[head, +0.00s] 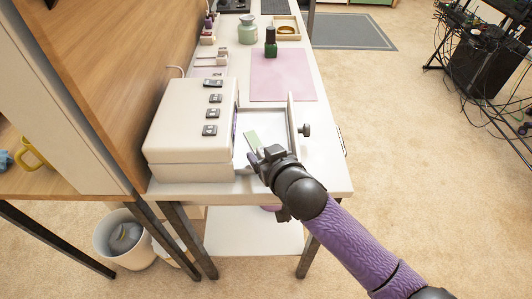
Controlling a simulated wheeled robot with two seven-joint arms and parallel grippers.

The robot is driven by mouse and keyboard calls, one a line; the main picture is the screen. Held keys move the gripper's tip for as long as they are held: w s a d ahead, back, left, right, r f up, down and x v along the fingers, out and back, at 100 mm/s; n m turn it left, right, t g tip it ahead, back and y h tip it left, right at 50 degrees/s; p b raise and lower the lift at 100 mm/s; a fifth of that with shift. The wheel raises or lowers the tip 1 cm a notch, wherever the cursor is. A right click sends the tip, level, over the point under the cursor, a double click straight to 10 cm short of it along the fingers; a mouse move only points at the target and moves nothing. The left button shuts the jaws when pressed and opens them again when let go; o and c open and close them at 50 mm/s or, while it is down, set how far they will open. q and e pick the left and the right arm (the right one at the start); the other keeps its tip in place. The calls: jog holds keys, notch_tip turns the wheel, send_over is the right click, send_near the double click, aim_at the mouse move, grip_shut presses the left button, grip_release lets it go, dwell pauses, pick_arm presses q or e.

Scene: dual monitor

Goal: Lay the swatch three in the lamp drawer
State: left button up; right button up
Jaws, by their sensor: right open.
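The white lamp box (189,150) stands at the near left of the white table, with several dark switches on its top. Its lamp drawer (291,113) is pulled out to the right and shows a dark round knob. A pale green strip, seemingly the swatch (252,139), shows at the drawer opening just beyond my right gripper (258,158). That gripper is open, low over the near part of the drawer. I cannot tell whether the strip touches a finger or rests on the drawer floor. My left gripper is out of view.
A pink mat (283,75) lies behind the drawer, with a dark green bottle (271,43) at its far edge. A pale green jar (247,30) and a wooden tray (286,31) stand farther back. A wooden panel (115,60) rises along the left.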

jog(key=shift+r, duration=0.15)
jog(key=p+v, duration=0.6)
jog(key=v, duration=0.6)
jog(key=s+d+f+g+h, duration=0.15)
jog(key=s+d+f, duration=0.3)
jog(key=f, duration=0.45)
jog(key=s+d+f+m+g+h, duration=0.1)
jog(key=s+d+f+g, duration=0.3)
jog(key=f, duration=0.5)
jog(key=s+d+f+g+h, duration=0.1)
jog(key=s+d+f+h, duration=0.1)
jog(key=s+f, duration=0.55)
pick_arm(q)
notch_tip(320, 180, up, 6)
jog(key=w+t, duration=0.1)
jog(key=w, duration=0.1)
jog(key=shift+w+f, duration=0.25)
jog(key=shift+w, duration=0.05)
pick_arm(e)
jog(key=s+d+f+g, duration=0.2)
jog(key=s+f, duration=0.1)
jog(key=s, duration=0.5)
jog(key=s+d+f+g+h, duration=0.1)
jog(key=s+d+f+g, duration=0.1)
jog(key=s, duration=0.6)
jog(key=s+d+f+g, duration=0.2)
jog(key=s+f+g, duration=0.1)
jog(key=s, duration=0.5)
jog(key=shift+f+m+h, duration=0.35)
jog(key=shift+m, duration=0.05)
